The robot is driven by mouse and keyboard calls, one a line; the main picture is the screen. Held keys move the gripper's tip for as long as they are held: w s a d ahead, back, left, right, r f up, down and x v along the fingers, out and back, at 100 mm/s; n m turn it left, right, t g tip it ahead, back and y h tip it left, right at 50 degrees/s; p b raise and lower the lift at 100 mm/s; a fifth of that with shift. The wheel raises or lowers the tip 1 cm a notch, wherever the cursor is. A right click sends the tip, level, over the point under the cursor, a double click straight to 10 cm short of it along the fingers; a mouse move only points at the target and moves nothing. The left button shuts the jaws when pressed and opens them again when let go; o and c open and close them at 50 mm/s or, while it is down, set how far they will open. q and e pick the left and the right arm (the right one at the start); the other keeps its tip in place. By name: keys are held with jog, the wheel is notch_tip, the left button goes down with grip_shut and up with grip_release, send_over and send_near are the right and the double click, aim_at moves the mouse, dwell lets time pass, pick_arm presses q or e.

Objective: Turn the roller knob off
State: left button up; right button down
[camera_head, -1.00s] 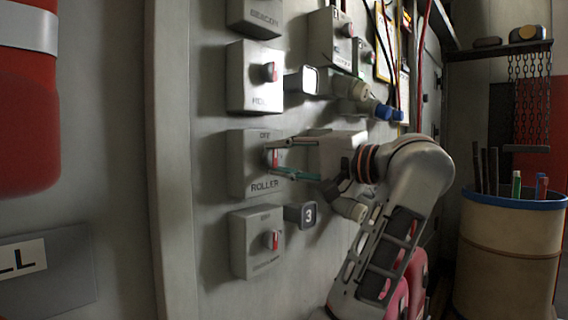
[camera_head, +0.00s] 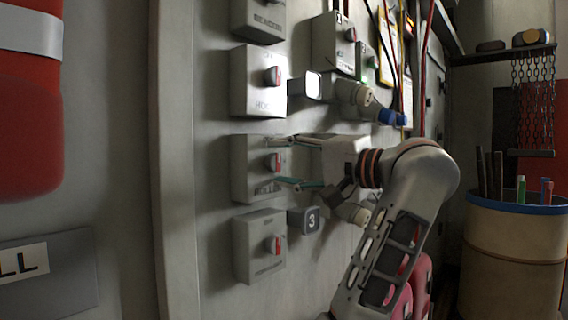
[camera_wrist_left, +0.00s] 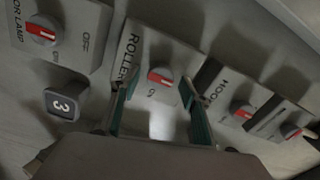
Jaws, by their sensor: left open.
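The ROLLER switch box (camera_head: 246,170) is a grey box on the wall panel, with a grey knob (camera_head: 275,162) bearing a red bar. In the left wrist view the knob (camera_wrist_left: 160,77) sits in the middle of the box, with "ON" lettered just below it. My left gripper (camera_head: 273,161) is open, one teal-sided finger above the knob and one below. In the left wrist view its fingertips stand on either side of the knob, apart from it. In the head view the fingers cover parts of the box's lettering. My right gripper is not in view.
Other knob boxes sit close by: the HOOK box (camera_head: 258,82) above and another box (camera_head: 258,250) below. A square "3" sign (camera_head: 304,221) and a square lamp (camera_head: 308,86) jut out beside them. A barrel (camera_head: 515,250) stands at the right.

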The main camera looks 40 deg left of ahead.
pick_arm(q)
jog(key=d, duration=0.7)
jog(key=shift+s+d, duration=0.2)
jog(key=shift+s, duration=0.1)
